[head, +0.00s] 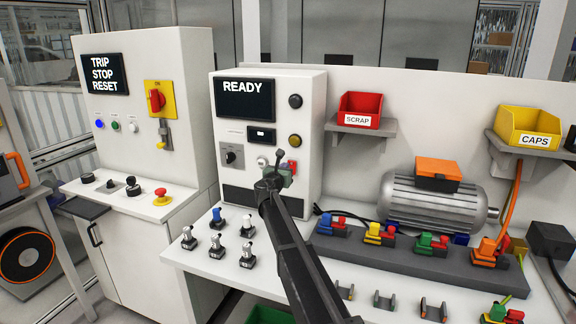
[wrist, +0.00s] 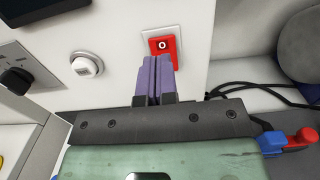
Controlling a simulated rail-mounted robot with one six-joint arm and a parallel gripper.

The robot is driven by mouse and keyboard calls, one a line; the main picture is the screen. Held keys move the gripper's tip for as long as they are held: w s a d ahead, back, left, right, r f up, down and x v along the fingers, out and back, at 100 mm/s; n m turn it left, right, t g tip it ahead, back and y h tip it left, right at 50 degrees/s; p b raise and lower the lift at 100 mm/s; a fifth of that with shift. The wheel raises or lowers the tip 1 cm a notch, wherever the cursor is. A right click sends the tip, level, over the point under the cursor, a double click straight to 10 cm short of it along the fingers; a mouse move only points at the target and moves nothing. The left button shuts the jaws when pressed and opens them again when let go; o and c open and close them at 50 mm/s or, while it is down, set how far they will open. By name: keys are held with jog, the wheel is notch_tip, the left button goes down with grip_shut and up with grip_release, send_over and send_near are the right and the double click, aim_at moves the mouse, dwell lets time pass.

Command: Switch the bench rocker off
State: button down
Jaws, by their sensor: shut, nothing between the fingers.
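The bench rocker (wrist: 164,44) is a red switch in a white frame on the front of the white READY cabinet. Its upper half with an "O" mark shows in the wrist view, and part of its lower half is hidden behind my fingers. In the head view the rocker (head: 294,168) shows as a small red patch just right of my gripper (head: 279,156). In the wrist view my gripper (wrist: 154,58) is shut and empty, its purple fingertips in front of the rocker's lower left part. I cannot tell whether they touch it.
A round white button (wrist: 86,64) and a black rotary knob (wrist: 17,78) sit left of the rocker. The READY display (head: 245,98) is above. A grey motor (head: 400,197) and a rack of coloured connectors (head: 410,257) stand to the right. A black cable (wrist: 262,88) lies beside the cabinet.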

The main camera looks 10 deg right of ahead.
jog(key=r+p+v, duration=0.1)
jog(key=v, duration=0.8)
jog(key=shift+r, duration=0.25)
jog(key=shift+a, duration=0.1)
jog(key=s+d+f+m+g+y, duration=0.1)
jog(key=s+d+f+m+g, duration=0.1)
jog(key=s+f+m+g, duration=0.6)
jog(key=s+d+f+m+g+y, duration=0.15)
jog(key=s+f+m, duration=0.25)
jog(key=s+m, duration=0.9)
jog(key=s+a+f+m+g+y, duration=0.2)
jog(key=s+f+m+y, duration=0.1)
jog(key=s, duration=0.8)
jog(key=s+a+f+m+g+y, duration=0.2)
jog(key=s+f+m+g+y, duration=0.1)
jog(key=s, duration=0.8)
jog(key=shift+s+a+m+g+y, duration=0.15)
jog(key=shift+a+m+g+y, duration=0.2)
jog(key=shift+m+y, duration=0.65)
